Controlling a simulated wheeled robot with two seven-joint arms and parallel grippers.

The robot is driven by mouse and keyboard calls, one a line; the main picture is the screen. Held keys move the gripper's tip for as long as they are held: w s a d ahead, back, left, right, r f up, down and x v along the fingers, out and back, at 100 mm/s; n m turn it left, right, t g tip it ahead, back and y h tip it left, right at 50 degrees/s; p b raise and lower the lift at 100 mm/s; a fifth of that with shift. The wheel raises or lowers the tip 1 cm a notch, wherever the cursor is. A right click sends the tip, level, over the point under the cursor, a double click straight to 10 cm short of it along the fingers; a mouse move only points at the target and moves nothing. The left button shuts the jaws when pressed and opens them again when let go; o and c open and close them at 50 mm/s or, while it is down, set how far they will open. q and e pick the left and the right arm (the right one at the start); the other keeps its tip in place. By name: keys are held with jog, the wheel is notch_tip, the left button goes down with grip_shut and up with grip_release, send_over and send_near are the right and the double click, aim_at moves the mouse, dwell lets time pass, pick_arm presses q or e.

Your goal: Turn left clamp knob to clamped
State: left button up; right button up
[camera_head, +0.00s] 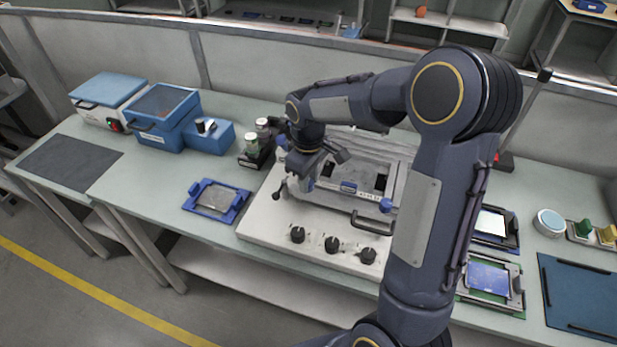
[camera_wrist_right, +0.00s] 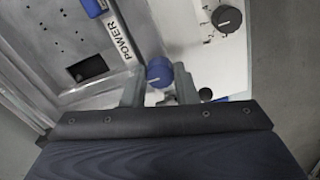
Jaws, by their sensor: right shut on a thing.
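The left clamp knob (camera_wrist_right: 159,72) is blue and round with a pale side tab, and in the right wrist view it sits between my right gripper's fingers (camera_wrist_right: 160,88). My right gripper (camera_head: 303,184) is shut on it at the left front of the grey test fixture (camera_head: 262,218). The gripper hides this knob in the head view. The matching right blue knob (camera_head: 386,205) shows at the fixture's right front. The knob's exact turn is hard to read. My left gripper is not in view.
Black dials (camera_head: 332,244) line the fixture's front, with a bar handle (camera_head: 371,223) above them. A blue tray (camera_head: 217,201) lies left of the fixture, and a black holder (camera_head: 257,152) with jars stands behind it. Bare table lies around the blue tray.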

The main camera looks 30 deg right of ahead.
jog(key=o, duration=1)
notch_tip(320, 180, up, 7)
jog(key=shift+r, duration=0.45)
